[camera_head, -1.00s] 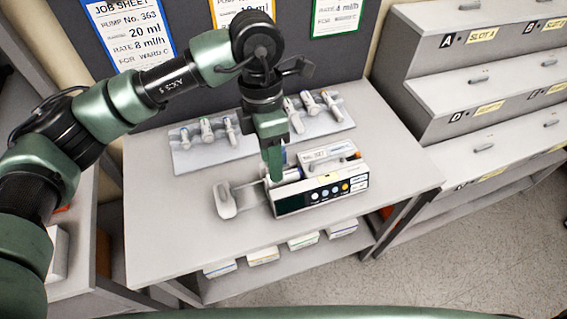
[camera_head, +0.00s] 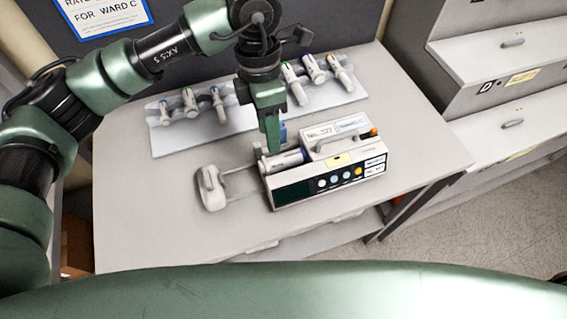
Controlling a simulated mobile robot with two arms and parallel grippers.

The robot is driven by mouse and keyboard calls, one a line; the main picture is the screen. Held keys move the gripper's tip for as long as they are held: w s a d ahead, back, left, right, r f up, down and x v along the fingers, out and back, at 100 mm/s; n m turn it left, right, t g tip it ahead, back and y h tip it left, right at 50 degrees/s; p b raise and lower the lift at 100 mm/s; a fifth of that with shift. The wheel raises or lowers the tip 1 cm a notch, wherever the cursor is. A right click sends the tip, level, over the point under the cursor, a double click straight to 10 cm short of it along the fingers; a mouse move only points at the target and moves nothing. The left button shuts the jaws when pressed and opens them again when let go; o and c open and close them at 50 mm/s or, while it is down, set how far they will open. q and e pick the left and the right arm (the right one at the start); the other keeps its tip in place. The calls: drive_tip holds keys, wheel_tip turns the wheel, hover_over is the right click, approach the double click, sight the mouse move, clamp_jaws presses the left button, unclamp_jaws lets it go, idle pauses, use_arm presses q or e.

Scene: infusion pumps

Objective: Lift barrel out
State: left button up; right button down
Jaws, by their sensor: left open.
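The infusion pump (camera_head: 318,190) stands on the grey table with its dark screen and coloured buttons facing the front. A pale barrel with a blue part (camera_head: 288,158) lies in the pump's top left cradle. A grey pusher block (camera_head: 210,188) sticks out to the left on rods. My left gripper (camera_head: 271,148) points down at the barrel's left part, and its green finger hides part of it. The jaws are open; whether a finger touches the barrel I cannot tell. My right gripper is out of view.
A pale rack (camera_head: 162,139) behind the pump holds several syringes with coloured ends. Grey stepped drawers (camera_head: 500,95) stand on the right. A job sheet (camera_head: 105,14) hangs on the back panel. The table front (camera_head: 150,245) is clear.

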sight(273, 159)
use_arm(q)
drive_tip(key=f+p, duration=0.1)
drive_tip(key=f, duration=0.1)
drive_tip(key=s+f+p, duration=0.1)
drive_tip(key=f, duration=0.1)
drive_tip(key=f+p, duration=0.1)
drive_tip(key=f, duration=0.2)
drive_tip(key=shift+s+d, duration=0.25)
drive_tip(key=shift+s, duration=0.05)
drive_tip(key=shift+f, duration=0.35)
drive_tip(key=c, duration=0.7)
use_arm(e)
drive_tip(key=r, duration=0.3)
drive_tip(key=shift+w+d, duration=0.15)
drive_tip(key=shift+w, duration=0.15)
